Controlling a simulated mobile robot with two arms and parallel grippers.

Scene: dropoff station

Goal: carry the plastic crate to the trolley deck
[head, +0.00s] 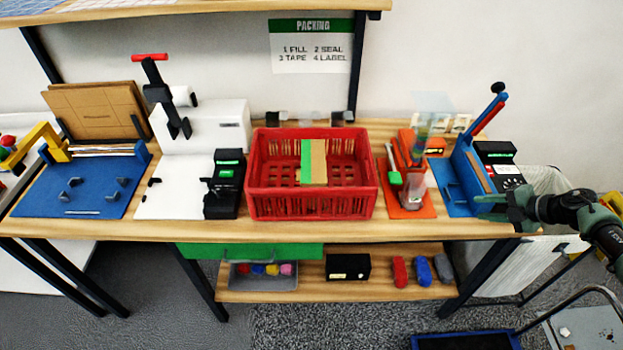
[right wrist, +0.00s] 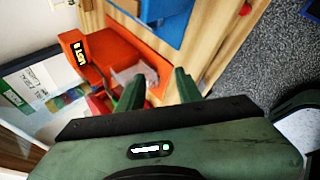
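The red plastic crate (head: 311,205) stands upright on the wooden workbench, near its middle. A green and tan box (head: 314,162) is inside it. My right gripper (head: 490,207) is at the bench's right front edge, well to the right of the crate and not touching it. In the right wrist view its two green fingers (right wrist: 158,84) stand apart with nothing between them. My left gripper is not in view. A blue-edged dark platform (head: 462,342) shows at the bottom edge, cut off; it may be the trolley deck, but I cannot tell.
An orange station (head: 405,212) stands right of the crate, also in the right wrist view (right wrist: 107,48). A blue sealing device (head: 455,195) is beside it. A black device (head: 225,180) stands close left of the crate. Small items lie on the lower shelf (head: 330,290). Grey floor is open in front.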

